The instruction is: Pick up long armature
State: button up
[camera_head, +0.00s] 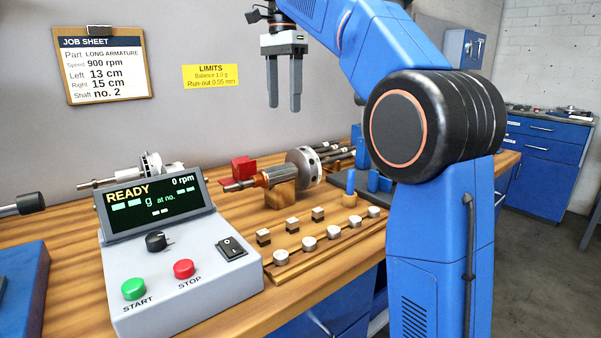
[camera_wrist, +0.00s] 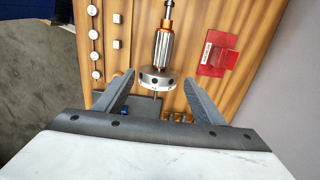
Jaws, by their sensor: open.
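An armature (camera_head: 276,177) with a steel shaft, a copper-coloured winding and a grey disc (camera_head: 305,167) rests on a wooden block (camera_head: 280,196) on the bench. I cannot tell for sure that it is the long one. My gripper (camera_head: 283,104) is open and empty, pointing down well above it. In the wrist view the armature (camera_wrist: 163,48) shows beyond my open gripper (camera_wrist: 158,76), with its disc (camera_wrist: 158,79) between the fingertips in the picture. Another rotor (camera_head: 150,168) with a pale disc is partly hidden behind the control box.
A control box (camera_head: 180,270) reading READY stands at the front left. A red block (camera_head: 243,167) sits beside the armature, and also shows in the wrist view (camera_wrist: 217,55). A wooden strip (camera_head: 320,253) carries several round weights. A job sheet (camera_head: 102,65) names LONG ARMATURE.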

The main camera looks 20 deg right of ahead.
send_over(286, 164)
notch_tip(286, 164, down, 11)
jog(key=shift+a+f, duration=0.1)
jog(key=shift+f, duration=0.05)
jog(key=shift+w+a+f, duration=0.1)
jog(key=shift+a+f, duration=0.05)
jog(key=shift+f, duration=1.35)
jog(key=shift+a+f, duration=0.1)
jog(key=shift+f, duration=1.35)
jog(key=shift+r, duration=0.1)
grip_shut()
